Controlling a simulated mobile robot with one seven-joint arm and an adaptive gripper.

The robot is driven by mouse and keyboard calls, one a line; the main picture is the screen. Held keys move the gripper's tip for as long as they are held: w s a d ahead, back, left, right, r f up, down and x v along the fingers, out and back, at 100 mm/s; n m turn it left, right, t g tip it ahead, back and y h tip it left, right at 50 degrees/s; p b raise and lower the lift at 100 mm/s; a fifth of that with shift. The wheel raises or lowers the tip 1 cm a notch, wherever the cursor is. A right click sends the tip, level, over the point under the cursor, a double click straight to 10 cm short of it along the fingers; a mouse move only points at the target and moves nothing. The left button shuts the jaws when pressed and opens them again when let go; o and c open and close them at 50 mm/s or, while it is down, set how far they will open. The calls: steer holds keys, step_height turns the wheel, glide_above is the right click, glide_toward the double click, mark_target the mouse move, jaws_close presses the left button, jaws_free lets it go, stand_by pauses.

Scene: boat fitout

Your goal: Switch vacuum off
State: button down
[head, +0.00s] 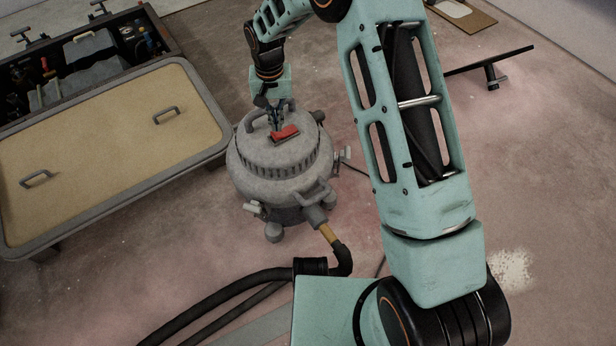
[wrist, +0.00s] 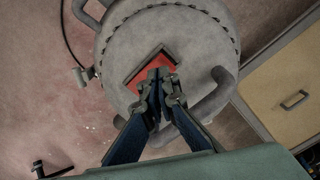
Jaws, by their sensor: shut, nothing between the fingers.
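The grey round vacuum (head: 283,160) stands on the floor in the middle of the head view. On its top is a red rocker switch (head: 285,132) in a dark square frame. The switch also shows in the wrist view (wrist: 150,74), partly hidden by my fingers. My gripper (head: 275,122) points down over the vacuum's lid, at the switch's near edge in the wrist view (wrist: 160,78). Its fingers are shut with nothing between them. I cannot tell whether the fingertips touch the switch. Which way the switch is tipped is unclear.
A curved handle (wrist: 205,100) rises from the lid close beside my fingers. A black hose (head: 230,290) runs from the vacuum's front to the lower left. A tan-topped bench (head: 110,150) with handles stands at left, with a tool tray (head: 75,65) behind. Floor right of the vacuum is mostly clear.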

steer(key=shift+f+b, duration=0.75)
steer(key=shift+f, duration=0.55)
stand_by(0.6)
steer(key=shift+r, duration=0.1)
steer(key=shift+r+p, duration=2.35)
steer(key=shift+r, duration=1.15)
